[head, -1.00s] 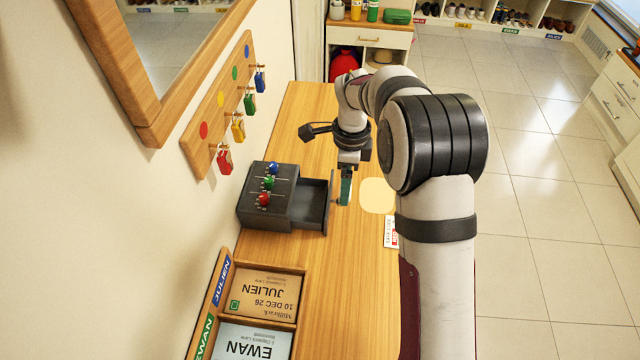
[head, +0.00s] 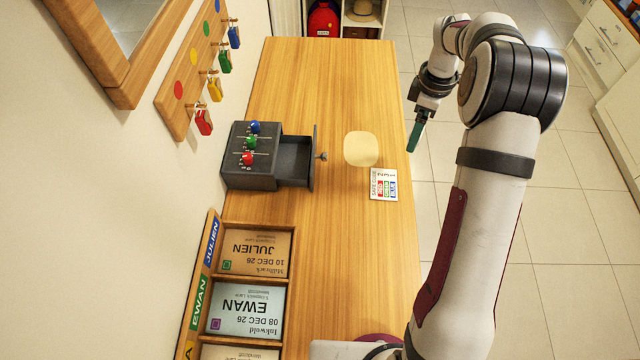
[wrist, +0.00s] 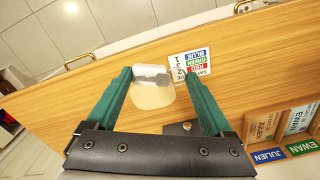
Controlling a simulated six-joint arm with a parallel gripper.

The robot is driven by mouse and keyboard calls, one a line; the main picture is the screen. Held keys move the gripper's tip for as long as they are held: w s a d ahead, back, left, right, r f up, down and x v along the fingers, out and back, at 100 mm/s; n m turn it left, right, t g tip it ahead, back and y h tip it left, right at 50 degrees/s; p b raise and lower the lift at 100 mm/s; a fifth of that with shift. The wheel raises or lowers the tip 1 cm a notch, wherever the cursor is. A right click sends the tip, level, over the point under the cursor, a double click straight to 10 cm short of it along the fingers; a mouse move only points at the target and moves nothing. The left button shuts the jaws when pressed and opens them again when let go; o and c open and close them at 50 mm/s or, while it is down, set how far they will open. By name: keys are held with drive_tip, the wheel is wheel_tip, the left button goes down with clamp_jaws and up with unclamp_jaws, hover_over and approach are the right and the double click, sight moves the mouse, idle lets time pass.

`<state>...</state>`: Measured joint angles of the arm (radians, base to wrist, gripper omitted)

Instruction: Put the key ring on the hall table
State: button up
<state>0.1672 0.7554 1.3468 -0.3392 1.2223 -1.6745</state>
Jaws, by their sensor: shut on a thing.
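My gripper (head: 414,143) is beyond the right edge of the wooden hall table (head: 330,260) in the head view, with its green fingers pointing down. In the wrist view its fingers (wrist: 160,76) close on a small pale grey thing, seemingly the key ring (wrist: 150,74). The keys are too small to make out. In the head view the held thing is hidden. A round beige mat (head: 361,148) lies bare on the table, and it shows behind the held thing in the wrist view (wrist: 152,98).
A dark box (head: 248,165) with coloured knobs has its drawer (head: 297,163) pulled out and looking empty. A safe-code card (head: 383,185) lies near the right edge. Name trays (head: 293,275) stand at front left. The table's far part is clear.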

drive_tip(key=d+n, duration=0.2)
drive_tip(key=n, duration=0.2)
hover_over(372, 147)
drive_tip(key=shift+n, duration=0.3)
wheel_tip(372, 147, down, 7)
drive_tip(key=shift+d+f, duration=0.1)
drive_tip(key=shift+f, duration=2)
